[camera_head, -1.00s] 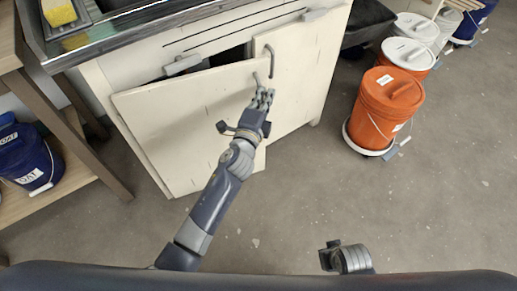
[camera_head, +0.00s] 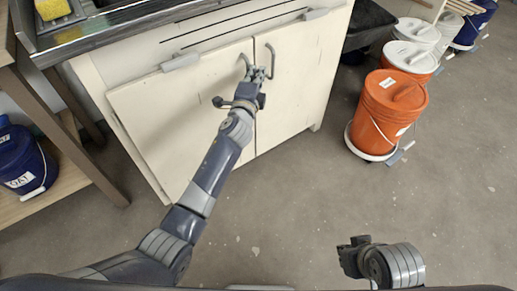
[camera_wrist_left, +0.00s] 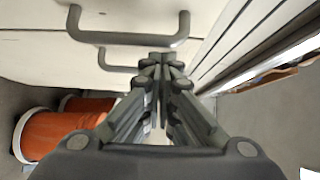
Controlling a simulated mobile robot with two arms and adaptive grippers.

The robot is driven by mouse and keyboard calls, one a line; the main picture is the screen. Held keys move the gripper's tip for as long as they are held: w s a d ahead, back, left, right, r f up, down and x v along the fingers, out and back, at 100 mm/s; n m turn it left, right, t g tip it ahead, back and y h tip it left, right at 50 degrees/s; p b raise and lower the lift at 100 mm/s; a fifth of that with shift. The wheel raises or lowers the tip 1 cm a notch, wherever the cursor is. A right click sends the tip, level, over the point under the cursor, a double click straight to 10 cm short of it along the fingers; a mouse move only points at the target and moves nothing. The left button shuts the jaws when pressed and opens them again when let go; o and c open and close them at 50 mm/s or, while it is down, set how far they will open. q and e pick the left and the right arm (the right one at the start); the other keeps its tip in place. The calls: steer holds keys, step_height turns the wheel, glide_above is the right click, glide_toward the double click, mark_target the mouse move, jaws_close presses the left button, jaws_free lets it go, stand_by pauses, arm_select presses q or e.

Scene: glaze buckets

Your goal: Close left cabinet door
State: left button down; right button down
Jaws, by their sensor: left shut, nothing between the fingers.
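The left cabinet door (camera_head: 185,115) is a cream panel under the sink counter. It looks flush with the cabinet front, with its right edge against the right door (camera_head: 292,85). My left gripper (camera_head: 262,75) is shut and empty, close to the left door handle (camera_head: 246,66) near the top right corner. Whether the fingers touch the door is unclear. The left wrist view shows the shut fingers (camera_wrist_left: 160,85) in front of the left door handle (camera_wrist_left: 130,38) and the right door handle (camera_wrist_left: 120,62).
An orange bucket (camera_head: 390,105) on a white dolly stands right of the cabinet, with more buckets behind. A wooden shelf (camera_head: 45,200) holds a blue bucket (camera_head: 22,165) at left. The floor (camera_head: 290,210) before the cabinet is clear.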

arm_select(q)
steer(key=shift+w+a+y, duration=0.2)
steer(key=shift+w+y, duration=0.1)
steer(key=shift+w, duration=0.15)
arm_select(e)
steer(key=shift+f, duration=0.45)
steer(key=shift+d, duration=0.1)
